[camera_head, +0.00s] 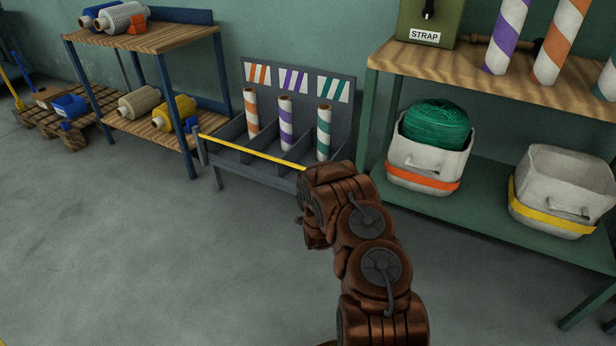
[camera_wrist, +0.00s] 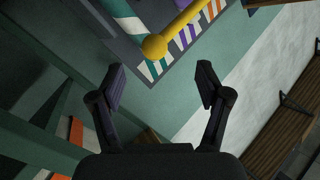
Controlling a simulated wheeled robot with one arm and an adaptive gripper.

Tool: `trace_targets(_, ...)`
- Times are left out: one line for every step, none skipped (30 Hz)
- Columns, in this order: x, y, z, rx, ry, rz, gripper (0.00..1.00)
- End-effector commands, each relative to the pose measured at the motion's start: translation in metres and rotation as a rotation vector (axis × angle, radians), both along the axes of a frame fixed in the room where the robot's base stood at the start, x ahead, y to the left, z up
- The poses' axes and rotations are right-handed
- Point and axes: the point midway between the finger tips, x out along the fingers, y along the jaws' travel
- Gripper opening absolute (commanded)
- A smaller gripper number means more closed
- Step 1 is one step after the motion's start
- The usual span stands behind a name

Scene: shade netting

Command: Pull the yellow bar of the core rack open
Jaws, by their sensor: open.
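The grey core rack (camera_head: 230,171) stands on the floor against the wall in the head view, with three bays holding striped cores. Its yellow bar (camera_head: 255,148) crosses the front, and its right end lies close to or behind my arm. In the wrist view the yellow bar (camera_wrist: 182,27) ends in a round yellow knob, with the rack's striped label panel behind it. My gripper (camera_wrist: 161,75) is open and empty, its two dark fingers apart. The knob shows beyond the fingertips, between their directions, with nothing held. In the head view the fingers are hidden by my arm.
A wooden-topped shelf (camera_head: 160,38) with spools stands left of the rack. On the right, a green shelf (camera_head: 480,210) holds a bin of green netting (camera_head: 412,162) and an empty bin (camera_head: 563,180). The floor (camera_head: 150,265) in front and left is clear.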

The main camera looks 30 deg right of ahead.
Motion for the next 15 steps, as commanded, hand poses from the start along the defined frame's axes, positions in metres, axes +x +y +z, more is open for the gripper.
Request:
trace_targets(0.001, -0.001, -0.002, 0.0, -0.007, -0.001, 0.76)
trace_targets(0.001, -0.002, -0.002, 0.0, -0.009, -0.002, 0.76)
trace_targets(0.003, -0.003, -0.002, -0.001, -0.011, -0.002, 0.76)
trace_targets(0.005, -0.004, -0.001, -0.001, -0.013, -0.002, 0.76)
trace_targets(0.007, -0.005, -0.001, -0.002, -0.013, -0.002, 0.76)
trace_targets(0.01, -0.006, -0.001, -0.002, -0.015, -0.002, 0.76)
trace_targets(0.013, -0.007, -0.001, -0.002, -0.015, -0.002, 0.76)
trace_targets(0.016, -0.009, -0.001, -0.002, -0.014, -0.002, 0.76)
trace_targets(0.02, -0.01, -0.002, -0.002, -0.013, -0.001, 0.76)
trace_targets(0.023, -0.012, -0.002, -0.001, -0.011, -0.001, 0.76)
trace_targets(0.026, -0.013, -0.002, -0.001, -0.011, -0.001, 0.76)
trace_targets(0.031, -0.016, -0.002, -0.002, -0.013, -0.001, 0.76)
trace_targets(0.034, -0.017, -0.001, -0.002, -0.014, -0.001, 0.76)
trace_targets(0.037, -0.018, -0.001, -0.002, -0.014, -0.001, 0.76)
trace_targets(0.041, -0.02, -0.002, -0.002, -0.012, 0.0, 0.76)
